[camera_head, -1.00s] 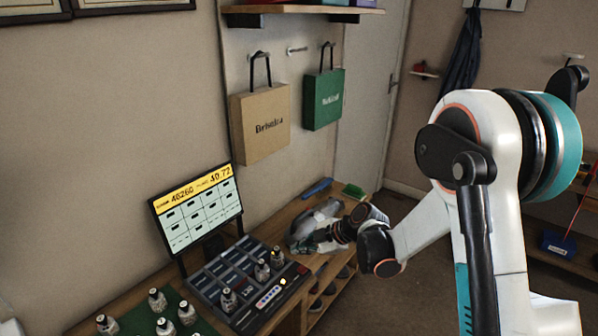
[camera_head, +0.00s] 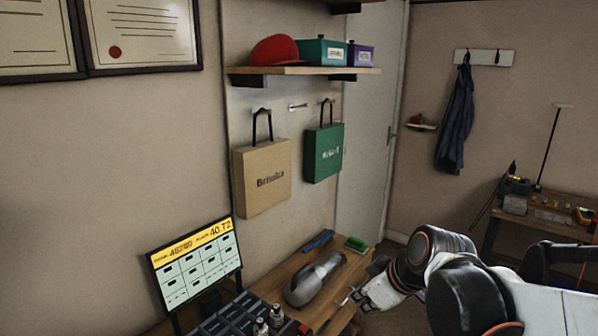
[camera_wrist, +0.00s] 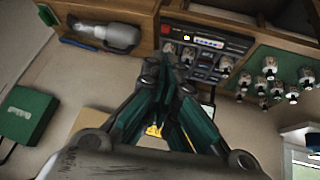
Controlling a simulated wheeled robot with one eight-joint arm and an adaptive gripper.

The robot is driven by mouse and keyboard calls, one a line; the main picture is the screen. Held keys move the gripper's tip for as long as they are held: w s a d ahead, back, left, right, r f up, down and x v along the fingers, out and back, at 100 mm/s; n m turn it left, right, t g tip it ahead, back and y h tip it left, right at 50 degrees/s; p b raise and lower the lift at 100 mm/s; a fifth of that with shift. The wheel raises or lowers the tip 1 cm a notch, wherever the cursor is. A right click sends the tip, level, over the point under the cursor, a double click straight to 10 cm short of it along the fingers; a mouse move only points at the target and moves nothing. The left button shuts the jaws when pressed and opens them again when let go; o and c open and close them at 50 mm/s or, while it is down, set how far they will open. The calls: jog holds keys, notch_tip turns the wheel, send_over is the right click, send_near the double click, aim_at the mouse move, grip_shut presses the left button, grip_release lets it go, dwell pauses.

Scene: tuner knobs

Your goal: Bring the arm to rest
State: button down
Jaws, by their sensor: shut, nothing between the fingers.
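My gripper (camera_head: 352,298) is at the right front edge of the wooden bench in the head view, beside a grey hand-held device. In the wrist view my gripper (camera_wrist: 168,62) shows its teal-sided fingers drawn together, with nothing held between them. My arm reaches in from the lower right of the head view. The dark tuner panel (camera_head: 212,328) is cut off by the bottom edge of the head view. In the wrist view the panel (camera_wrist: 228,42) lies just beyond the fingertips, with several metallic knobs on it.
The grey device (camera_head: 314,281), a blue brush (camera_head: 319,240) and a green brush (camera_head: 356,243) lie on the bench (camera_head: 283,271). A lit screen (camera_head: 195,267) stands behind the panel. Several knobs sit on a green mat (camera_wrist: 276,62). Bags hang on the wall.

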jog(key=s+d+m+h, duration=0.1)
jog(key=s+d+m, duration=0.3)
jog(key=s, duration=0.3)
jog(key=s+d+r+m+t+h, duration=0.1)
jog(key=s+d+m+h, duration=0.1)
jog(key=s, duration=0.5)
jog(key=d+m, duration=0.1)
jog(key=m, duration=0.1)
jog(key=shift+s+d+r+m, duration=0.3)
jog(key=shift+s+d+m, duration=0.05)
jog(key=shift+m, duration=0.05)
jog(key=shift+a, duration=0.45)
